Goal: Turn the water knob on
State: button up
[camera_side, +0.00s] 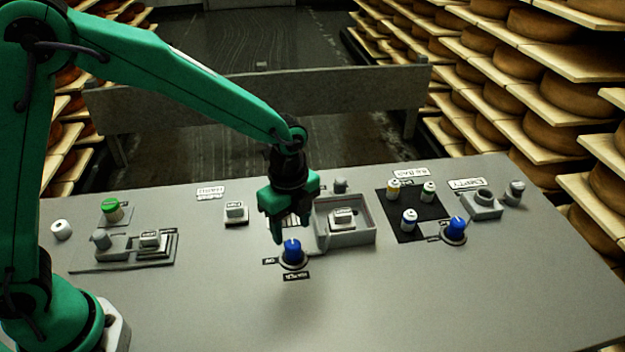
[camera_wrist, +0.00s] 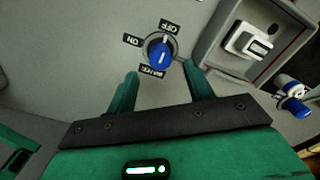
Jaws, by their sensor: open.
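The water knob is a blue dial (camera_side: 292,252) on a round grey base, on the grey panel just below my gripper in the side view. In the wrist view the knob (camera_wrist: 161,53) lies just beyond and between my fingertips, with labels ON, OFF and WATER around it. My gripper (camera_side: 279,232) is open and points down, close behind and above the knob. The green fingers (camera_wrist: 160,70) are apart with nothing between them; contact with the knob is not visible.
A grey box with a white block (camera_side: 343,217) stands right of the knob. A second blue knob (camera_side: 454,229) is further right by a black mat (camera_side: 393,226) with small cylinders. A green button (camera_side: 112,210) is at left. The panel's front is clear.

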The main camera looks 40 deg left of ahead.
aim_at(292, 243)
jog(key=shift+f, duration=3)
jog(key=c, duration=1)
jog(key=shift+o, duration=0.2)
